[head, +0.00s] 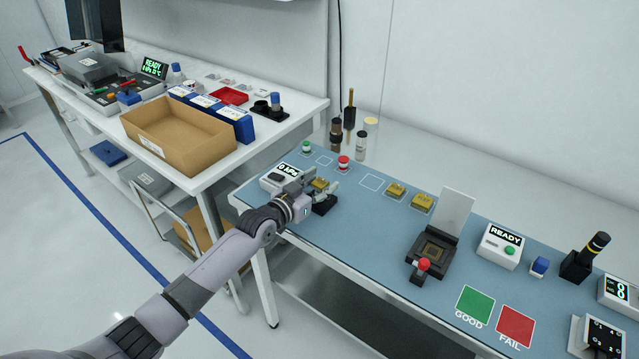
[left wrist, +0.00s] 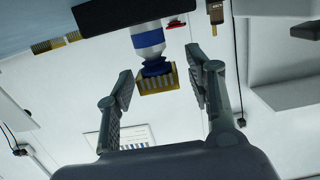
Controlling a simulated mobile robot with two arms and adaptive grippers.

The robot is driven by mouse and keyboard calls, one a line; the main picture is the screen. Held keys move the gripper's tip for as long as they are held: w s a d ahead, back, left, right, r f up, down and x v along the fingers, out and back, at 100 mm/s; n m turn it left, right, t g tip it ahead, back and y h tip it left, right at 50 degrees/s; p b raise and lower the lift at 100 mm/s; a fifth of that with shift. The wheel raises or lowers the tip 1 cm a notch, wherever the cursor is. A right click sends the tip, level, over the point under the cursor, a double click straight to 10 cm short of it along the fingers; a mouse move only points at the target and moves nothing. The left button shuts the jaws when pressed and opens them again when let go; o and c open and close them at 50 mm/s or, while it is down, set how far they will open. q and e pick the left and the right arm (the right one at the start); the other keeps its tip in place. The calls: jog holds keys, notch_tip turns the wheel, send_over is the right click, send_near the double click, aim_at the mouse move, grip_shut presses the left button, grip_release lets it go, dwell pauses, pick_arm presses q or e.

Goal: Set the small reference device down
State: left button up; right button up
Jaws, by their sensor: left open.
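My left gripper (head: 318,189) is over the far-left end of the blue bench mat, next to a black stand (head: 323,206). A small gold device (head: 321,184) shows at its fingers. In the left wrist view the gold device (left wrist: 158,84) appears between the two spread fingers (left wrist: 166,90), apart from both. A white-and-blue cylinder (left wrist: 148,40) with a blue tip overlaps the device there; I cannot tell what bears the device. Two similar gold devices (head: 396,190) (head: 422,201) sit in marked squares to the right. My right gripper is not in view.
An empty outlined square (head: 371,182) lies left of the gold pair. A red button (head: 343,162) and a green button (head: 307,147) are behind the gripper. A black socket with a raised lid (head: 433,248), green (head: 475,304) and red (head: 516,325) pads lie right. A cardboard box (head: 160,140) stands left.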

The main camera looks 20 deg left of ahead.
pick_arm(q)
jog(key=b+v, duration=0.2)
jog(key=v, duration=1.5)
jog(key=shift+s+a+f, duration=0.15)
jog(key=shift+a+f, duration=0.05)
jog(key=shift+a, duration=0.05)
